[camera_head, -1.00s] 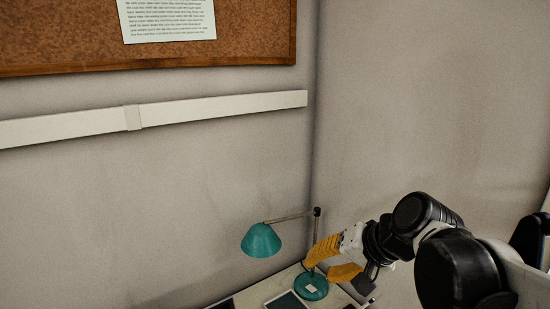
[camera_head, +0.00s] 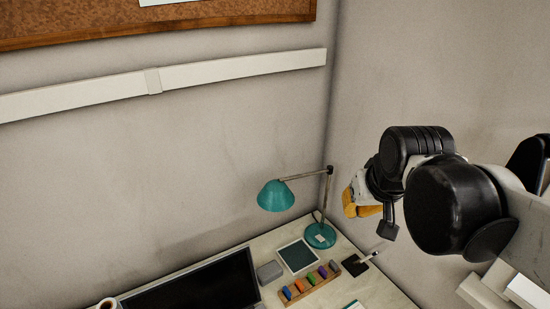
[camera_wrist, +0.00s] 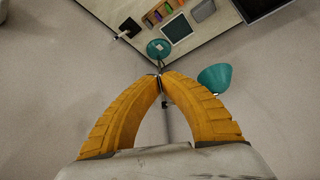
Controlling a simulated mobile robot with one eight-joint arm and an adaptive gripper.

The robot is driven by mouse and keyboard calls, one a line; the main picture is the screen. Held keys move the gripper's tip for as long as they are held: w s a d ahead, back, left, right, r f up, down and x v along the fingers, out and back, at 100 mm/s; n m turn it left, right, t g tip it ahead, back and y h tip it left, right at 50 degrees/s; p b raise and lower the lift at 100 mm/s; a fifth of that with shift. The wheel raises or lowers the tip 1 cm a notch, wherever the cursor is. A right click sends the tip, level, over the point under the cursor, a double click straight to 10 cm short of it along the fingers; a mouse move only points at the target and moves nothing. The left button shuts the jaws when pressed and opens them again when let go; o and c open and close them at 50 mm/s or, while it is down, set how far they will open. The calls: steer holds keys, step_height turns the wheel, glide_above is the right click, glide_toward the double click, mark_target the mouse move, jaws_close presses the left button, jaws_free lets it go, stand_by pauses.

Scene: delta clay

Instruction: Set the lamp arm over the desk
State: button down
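The teal desk lamp stands at the back corner of the desk. Its round base (camera_head: 320,236) rests on the desk top, and a thin post rises from it. The lamp arm (camera_head: 305,176) runs left from the post's top to the shade (camera_head: 276,196), which hangs near the back wall. My gripper (camera_head: 350,203) is right of the lamp, apart from it in the picture. In the wrist view its yellow fingers (camera_wrist: 160,77) curve together, tips almost meeting, with no held object visible. The shade (camera_wrist: 214,78) shows beyond the right finger; that finger hides much of the lamp arm.
The desk (camera_head: 235,252) holds a dark screen (camera_head: 200,290), a grey box (camera_head: 269,272), a framed pad (camera_head: 297,256), a tray of coloured blocks (camera_head: 310,285) and a pen on a dark stand (camera_head: 355,265). Walls close in behind and right. A white rail (camera_head: 240,68) crosses the back wall.

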steer(key=w+a+r+n+g+p, duration=0.1)
steer(key=w+a+r+p, duration=0.25)
steer(key=w, duration=0.35)
steer(key=w+a+r+p, duration=0.2)
steer(key=w+a+p, duration=0.15)
steer(key=w, duration=0.25)
steer(key=w+a+f+n+g+p, duration=0.25)
steer(key=w+a+p, duration=0.35)
steer(key=w+a, duration=0.6)
steer(key=shift+m+t+y, duration=0.3)
steer(key=shift+m+t, duration=0.15)
steer(key=f, duration=0.4)
steer(key=f+b, duration=0.1)
steer(key=f, duration=0.7)
steer(key=shift+s+a+f+b, duration=0.15)
steer(key=shift+s+f+b, duration=0.05)
steer(key=shift+s+b, duration=0.1)
steer(key=shift+f, duration=0.15)
